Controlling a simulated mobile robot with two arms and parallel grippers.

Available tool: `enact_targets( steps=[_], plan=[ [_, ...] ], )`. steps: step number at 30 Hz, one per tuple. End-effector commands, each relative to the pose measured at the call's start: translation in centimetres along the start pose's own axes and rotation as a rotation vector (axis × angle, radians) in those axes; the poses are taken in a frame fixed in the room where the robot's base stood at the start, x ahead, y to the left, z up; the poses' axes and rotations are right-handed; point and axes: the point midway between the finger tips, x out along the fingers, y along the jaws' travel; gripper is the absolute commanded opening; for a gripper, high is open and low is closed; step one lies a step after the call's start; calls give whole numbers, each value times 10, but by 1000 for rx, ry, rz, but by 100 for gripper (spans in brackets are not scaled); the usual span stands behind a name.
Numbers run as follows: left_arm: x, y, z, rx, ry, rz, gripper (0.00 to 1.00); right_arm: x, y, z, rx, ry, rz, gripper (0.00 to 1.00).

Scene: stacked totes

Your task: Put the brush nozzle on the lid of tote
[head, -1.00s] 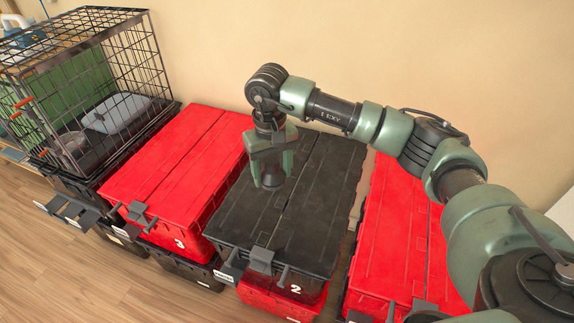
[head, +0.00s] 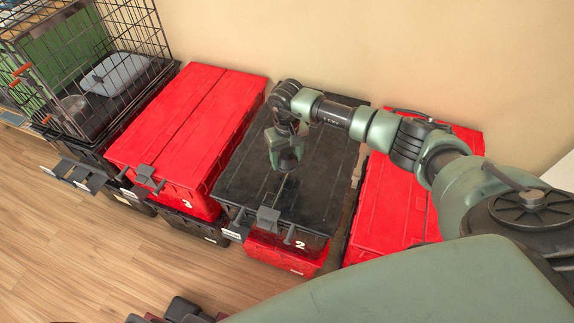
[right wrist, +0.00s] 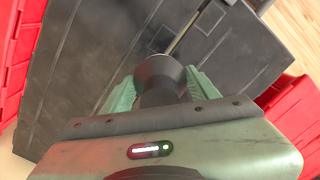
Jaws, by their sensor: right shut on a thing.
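My right gripper (head: 284,150) points down over the black lid (head: 318,150) of the tote marked 2. It is shut on the brush nozzle, a dark round piece (right wrist: 160,72) between the green fingers in the right wrist view. In the head view the nozzle (head: 287,163) shows only as a small dark end below the gripper. It is over the middle of the lid; I cannot tell whether it touches. The lid also fills much of the right wrist view (right wrist: 85,60). My left gripper is not in view.
Red-lidded totes stand to the left (head: 190,120) and right (head: 400,200) of the black one. A wire cage (head: 110,60) stands on a tote at far left. The wall is close behind. Wooden floor (head: 110,255) is open in front. The black lid looks otherwise clear.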

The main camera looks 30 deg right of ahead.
Motion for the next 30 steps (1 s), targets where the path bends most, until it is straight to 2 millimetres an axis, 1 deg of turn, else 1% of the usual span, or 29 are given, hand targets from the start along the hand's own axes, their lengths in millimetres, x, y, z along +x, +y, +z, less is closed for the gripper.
enact_targets(
  steps=[2, 7, 10, 12, 19, 24, 25, 26, 27, 30],
  plan=[
    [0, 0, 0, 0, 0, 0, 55, 6, 0, 0, 1, -2, 1, 19],
    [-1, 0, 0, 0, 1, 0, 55, 32, 0, 1, 2, -4, 0, 19],
    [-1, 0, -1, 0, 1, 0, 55, 43, 0, 1, 0, -2, 0, 19],
    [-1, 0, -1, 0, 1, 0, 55, 46, 0, 0, 1, -1, 0, 19],
    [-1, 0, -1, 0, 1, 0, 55, 46, 0, 0, 0, 0, 1, 19],
    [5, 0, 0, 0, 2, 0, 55, 51, 1, 0, -1, 0, 2, 19],
    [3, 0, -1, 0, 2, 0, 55, 49, 0, 0, -1, 0, 2, 68],
    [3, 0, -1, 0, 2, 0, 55, 49, 0, 0, 0, -1, 2, 77],
    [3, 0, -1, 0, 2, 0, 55, 49, 0, 0, 0, -1, 2, 82],
    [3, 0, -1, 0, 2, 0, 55, 49, 0, 0, 0, -1, 1, 82]
  ],
)
